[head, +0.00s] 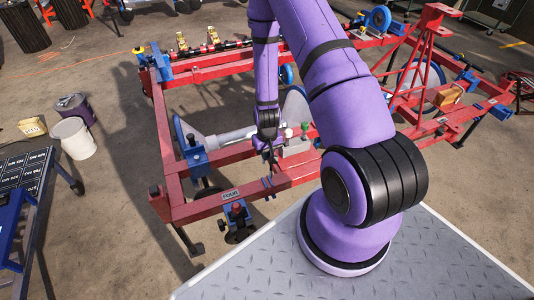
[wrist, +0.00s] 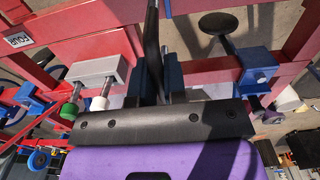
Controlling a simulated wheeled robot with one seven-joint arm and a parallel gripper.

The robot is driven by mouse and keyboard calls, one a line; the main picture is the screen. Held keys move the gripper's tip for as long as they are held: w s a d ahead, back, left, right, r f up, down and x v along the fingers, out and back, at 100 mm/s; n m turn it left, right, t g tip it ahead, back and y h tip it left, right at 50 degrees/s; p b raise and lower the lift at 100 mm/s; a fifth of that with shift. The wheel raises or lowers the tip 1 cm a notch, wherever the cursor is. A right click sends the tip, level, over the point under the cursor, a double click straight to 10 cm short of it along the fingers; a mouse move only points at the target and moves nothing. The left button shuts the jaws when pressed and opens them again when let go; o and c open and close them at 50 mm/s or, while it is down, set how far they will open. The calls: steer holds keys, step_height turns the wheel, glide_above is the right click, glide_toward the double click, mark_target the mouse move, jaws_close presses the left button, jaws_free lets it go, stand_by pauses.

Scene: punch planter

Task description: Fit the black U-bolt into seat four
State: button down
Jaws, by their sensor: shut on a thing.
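My gripper (head: 270,154) hangs down over the front red beam of the frame, right of the white FOUR label (head: 230,194). In the wrist view, its dark fingers (wrist: 158,82) are shut on the black U-bolt (wrist: 152,42), which shows as a narrow dark upright shape. In the head view only a small dark part of it shows below the gripper, near the beam. Small blue marks (head: 268,182) sit on the beam just below, near the label. I cannot tell whether the U-bolt touches the beam. The FOUR label also shows in the wrist view (wrist: 18,40).
A grey block (head: 294,147) with green and white knobs stands right of my gripper. A blue clamp (head: 236,210) is on the beam's front side, and another blue clamp (head: 195,157) is at the left. A white bucket (head: 74,137) stands on open floor at left.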

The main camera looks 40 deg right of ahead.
glide_above(267, 183)
steer(key=shift+d+f, duration=0.1)
steer(key=shift+f, duration=2.75)
steer(key=shift+f, duration=4.75)
steer(key=c, duration=1.1)
jaws_free()
step_height(267, 183, up, 11)
